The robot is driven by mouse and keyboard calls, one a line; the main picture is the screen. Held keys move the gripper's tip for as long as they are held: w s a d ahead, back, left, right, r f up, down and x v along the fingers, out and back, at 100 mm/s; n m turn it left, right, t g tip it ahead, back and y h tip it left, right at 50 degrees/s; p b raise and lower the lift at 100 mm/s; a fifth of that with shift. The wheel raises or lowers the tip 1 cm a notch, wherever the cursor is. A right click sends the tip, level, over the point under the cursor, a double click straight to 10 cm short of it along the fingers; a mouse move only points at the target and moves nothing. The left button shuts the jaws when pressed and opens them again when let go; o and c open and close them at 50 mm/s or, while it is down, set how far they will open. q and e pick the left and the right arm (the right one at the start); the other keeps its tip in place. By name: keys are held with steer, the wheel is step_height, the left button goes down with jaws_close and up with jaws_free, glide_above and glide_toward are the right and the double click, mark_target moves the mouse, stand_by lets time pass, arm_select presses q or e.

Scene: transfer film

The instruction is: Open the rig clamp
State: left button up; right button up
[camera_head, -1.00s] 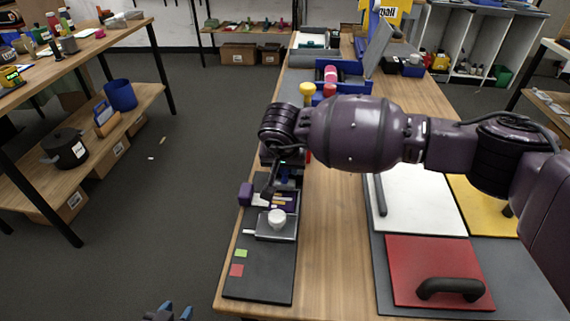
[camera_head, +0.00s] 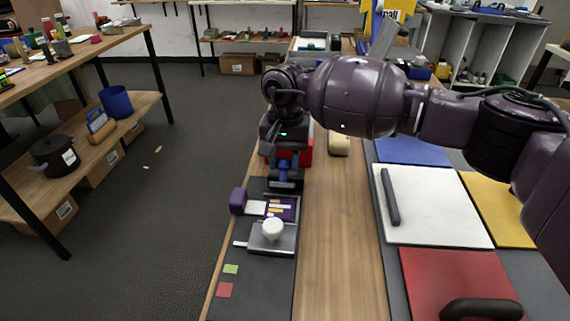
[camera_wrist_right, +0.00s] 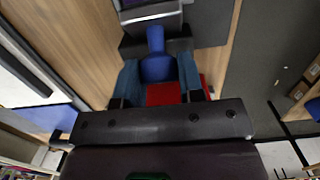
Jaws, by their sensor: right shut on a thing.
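The rig has a long dark base (camera_head: 255,275) at the table's left edge. On it are a grey plate (camera_head: 284,246) with a white knob (camera_head: 272,230), a purple labelled block (camera_head: 282,208) and a purple knob (camera_head: 238,201) on a pale bar. My right gripper (camera_head: 286,172) is at the far end of the rig, pointing down. In the right wrist view its blue fingers (camera_wrist_right: 158,88) are shut on a blue handle (camera_wrist_right: 157,66), which looks like the clamp's lever and stands by a dark bar. How far the clamp is open cannot be told. My left gripper is not in view.
A red block (camera_head: 306,146) is just beyond my right gripper, with a cream object (camera_head: 339,143) to its right. Right of the rig is bare wood, then a white board (camera_head: 440,205) with a dark handle and a red board (camera_head: 460,280). A shelf table stands at the left.

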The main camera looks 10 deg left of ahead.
stand_by(0.3)
steer(key=o, duration=0.9)
step_height(320, 180, up, 11)
steer(key=w, duration=0.1)
steer(key=shift+f, duration=0.15)
steer(key=shift+w, duration=0.1)
